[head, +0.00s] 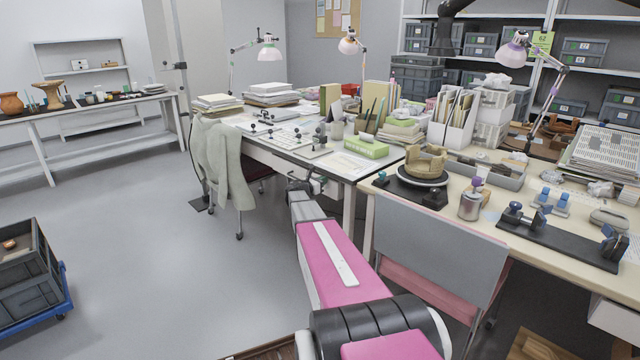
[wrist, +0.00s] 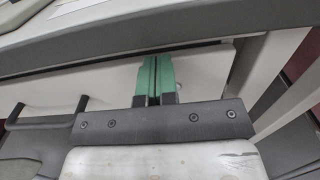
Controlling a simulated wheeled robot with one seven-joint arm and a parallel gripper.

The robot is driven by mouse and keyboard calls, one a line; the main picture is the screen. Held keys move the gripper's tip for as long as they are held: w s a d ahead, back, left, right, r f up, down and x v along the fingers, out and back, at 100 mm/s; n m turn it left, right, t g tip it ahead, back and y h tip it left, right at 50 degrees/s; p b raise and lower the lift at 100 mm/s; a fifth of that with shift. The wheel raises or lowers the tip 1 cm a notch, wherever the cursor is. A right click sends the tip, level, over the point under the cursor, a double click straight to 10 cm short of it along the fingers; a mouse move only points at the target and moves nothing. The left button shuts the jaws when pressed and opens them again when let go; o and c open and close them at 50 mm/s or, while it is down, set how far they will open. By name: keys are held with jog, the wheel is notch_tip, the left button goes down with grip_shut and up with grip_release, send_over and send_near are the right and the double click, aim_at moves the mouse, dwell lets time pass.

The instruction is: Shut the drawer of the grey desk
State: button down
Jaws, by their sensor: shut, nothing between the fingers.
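The grey desk (head: 345,166) stands in the middle of the head view, its top loaded with papers and tools. My gripper (head: 318,183) reaches its front edge, and my arm hides much of the drawer area there. In the wrist view my gripper (wrist: 153,80) has its two green fingers together with nothing between them. The pale drawer front (wrist: 105,82) lies beneath the desk's grey edge (wrist: 150,38), with a dark handle (wrist: 55,106) at left. The fingertips are at the front, right of the handle. I cannot tell whether they touch it or how far the drawer stands out.
A coat (head: 222,160) hangs at the desk's left end. A grey-backed chair (head: 440,250) stands right of my arm, before a cream worktable (head: 480,215). Crates on a blue dolly (head: 30,275) stand at lower left. The floor (head: 160,240) between is clear.

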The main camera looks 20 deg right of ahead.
jog(key=shift+w+d+r, duration=0.1)
jog(key=shift+w+d, duration=0.1)
jog(key=shift+d, duration=0.2)
jog(key=v, duration=1.5)
jog(key=s+a+f+m+g+y, duration=0.2)
jog(key=s+f+m+y, duration=0.15)
jog(key=s, duration=0.25)
jog(key=s+a+f+m+g+y, duration=0.1)
jog(key=s+a+f+m+y, duration=0.15)
jog(key=s+m, duration=0.35)
jog(key=s+a+f+m+g+y, duration=0.2)
jog(key=s+a+f+m, duration=0.1)
jog(key=s, duration=0.4)
jog(key=s+a+f+m+g+y, duration=0.1)
jog(key=s+a+m+y, duration=0.7)
jog(key=s+a, duration=0.6)
jog(key=shift+s+a+f+m+y, duration=0.3)
jog(key=shift+s+m+y, duration=0.15)
jog(key=shift+m, duration=0.4)
